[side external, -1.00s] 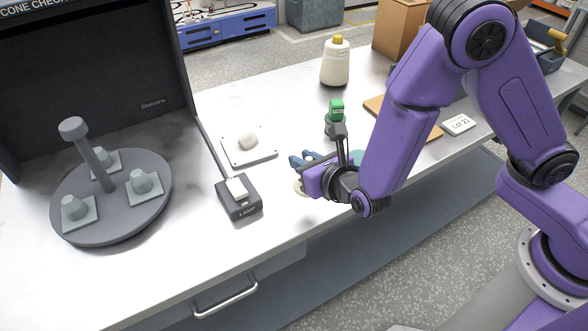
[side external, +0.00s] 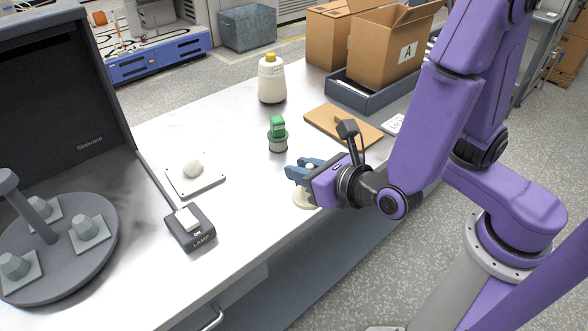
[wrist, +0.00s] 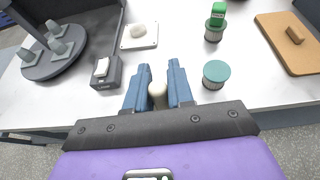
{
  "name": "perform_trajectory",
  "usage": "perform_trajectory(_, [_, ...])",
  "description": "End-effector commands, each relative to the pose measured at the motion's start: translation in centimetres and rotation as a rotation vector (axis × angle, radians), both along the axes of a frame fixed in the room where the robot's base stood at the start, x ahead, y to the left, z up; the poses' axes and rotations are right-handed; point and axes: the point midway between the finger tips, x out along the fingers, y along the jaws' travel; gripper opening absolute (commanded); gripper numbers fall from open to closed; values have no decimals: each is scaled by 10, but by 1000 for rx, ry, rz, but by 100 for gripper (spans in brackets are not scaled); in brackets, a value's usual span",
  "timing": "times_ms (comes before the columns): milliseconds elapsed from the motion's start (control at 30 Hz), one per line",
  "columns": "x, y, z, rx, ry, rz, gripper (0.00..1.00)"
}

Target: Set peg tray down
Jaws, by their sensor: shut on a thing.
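The grey round tray with pegs (side external: 95,235) stands on the bench at the left edge of the side view, with a central post and several blocky pegs on square plates. It also shows at the upper left of the wrist view (wrist: 39,71). My gripper (side external: 303,174) is well to its right, past the lamp switch. Its blue fingers (wrist: 158,88) are shut on a small cream piece (wrist: 157,90). A wide cream base (side external: 304,198) shows below the fingers in the side view. I cannot tell whether that base touches the bench.
A lamp switch box (side external: 190,228) and a white plate with a pale lump (side external: 194,175) lie left of the gripper. A green-topped jar (side external: 278,135), a cream bottle (side external: 271,79) and a wooden board (side external: 343,126) stand behind. A teal-lidded jar (wrist: 216,74) is close right.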

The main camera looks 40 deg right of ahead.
Motion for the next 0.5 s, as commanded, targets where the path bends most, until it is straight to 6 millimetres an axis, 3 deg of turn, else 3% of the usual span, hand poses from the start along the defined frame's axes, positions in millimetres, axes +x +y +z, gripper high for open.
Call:
perform_trajectory(333, [-3, 1, 1, 0, 0, 6, 0])
perform_trajectory(500, [2, 37, -2, 1, 1, 79, 0])
